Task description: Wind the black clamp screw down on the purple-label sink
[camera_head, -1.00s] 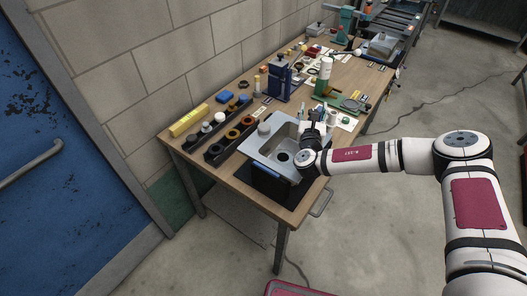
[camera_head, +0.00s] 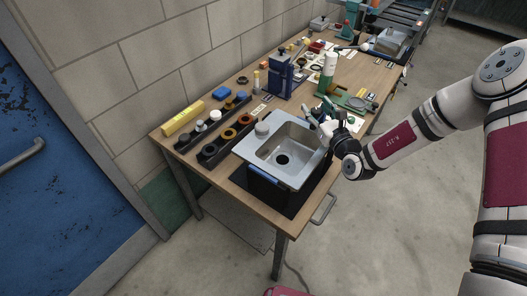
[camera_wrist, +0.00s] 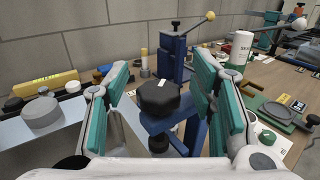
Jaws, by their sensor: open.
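The grey steel sink (camera_head: 255,148) sits in a dark stand at the near end of the bench, with a blue strip along its front. I cannot make out a purple label. My gripper (camera_head: 322,113) is beside the sink's right far corner. In the wrist view the black clamp screw knob (camera_wrist: 158,99), faceted with a small white mark on top, lies between the two open teal-padded fingers (camera_wrist: 160,80). Gaps show on both sides of the knob.
A grey round cap (camera_head: 262,129) stands on the sink's left rim. Black trays with rings (camera_head: 228,134) and a yellow box (camera_head: 184,118) lie left. A blue press (camera_head: 279,77) and a white-and-green bottle (camera_head: 328,70) stand beyond. Floor right of the bench is clear.

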